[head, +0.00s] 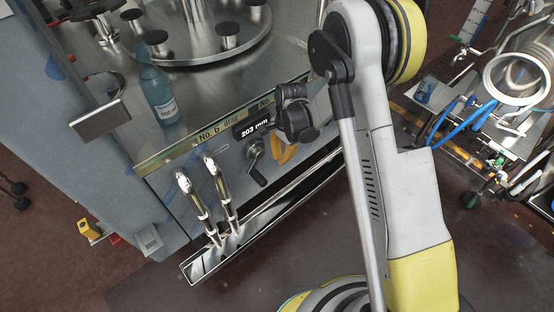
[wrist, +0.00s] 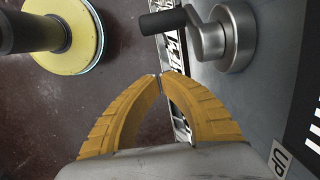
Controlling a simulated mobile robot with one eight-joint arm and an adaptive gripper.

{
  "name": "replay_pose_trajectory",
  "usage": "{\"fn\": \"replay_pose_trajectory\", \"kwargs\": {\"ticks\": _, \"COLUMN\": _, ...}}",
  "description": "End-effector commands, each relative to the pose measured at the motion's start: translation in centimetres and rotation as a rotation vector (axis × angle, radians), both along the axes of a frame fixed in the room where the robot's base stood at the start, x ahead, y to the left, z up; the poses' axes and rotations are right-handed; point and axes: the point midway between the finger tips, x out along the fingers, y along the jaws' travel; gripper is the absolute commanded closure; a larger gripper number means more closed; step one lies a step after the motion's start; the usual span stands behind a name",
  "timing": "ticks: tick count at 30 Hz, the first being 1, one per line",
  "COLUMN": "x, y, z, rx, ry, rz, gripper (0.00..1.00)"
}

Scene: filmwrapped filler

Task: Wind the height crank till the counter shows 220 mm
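The height crank (head: 254,150) is on the front panel of the machine, a dark metal hub and arm with a black handle (head: 260,179) hanging down in the head view. In the wrist view the crank hub (wrist: 232,38) is at the upper right, with the handle (wrist: 163,22) pointing left. The counter (head: 255,128) just above the crank reads 203 mm. My gripper (wrist: 160,76) has yellow fingers whose tips meet, with nothing between them. It is apart from the crank, to its right in the head view (head: 284,154), partly hidden by my wrist.
Two upright metal taps (head: 222,198) stand left of the crank above a steel drip tray (head: 200,265). A bottle (head: 157,92) stands on the machine top. An "UP" label (wrist: 282,160) is on the panel. A cart with hoses (head: 485,110) is at the right.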

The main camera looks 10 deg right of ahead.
Motion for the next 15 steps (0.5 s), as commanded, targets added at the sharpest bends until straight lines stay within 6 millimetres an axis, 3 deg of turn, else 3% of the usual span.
{"fn": "replay_pose_trajectory", "kwargs": {"ticks": 13, "x": -0.6, "y": 1.0, "z": -9.1, "rx": 0.001, "ry": -0.001, "rz": 0.002, "gripper": 1.00}}
{"fn": "replay_pose_trajectory", "kwargs": {"ticks": 15, "x": -1.4, "y": 2.1, "z": -8.1, "rx": 0.001, "ry": -0.001, "rz": 0.005, "gripper": 1.00}}
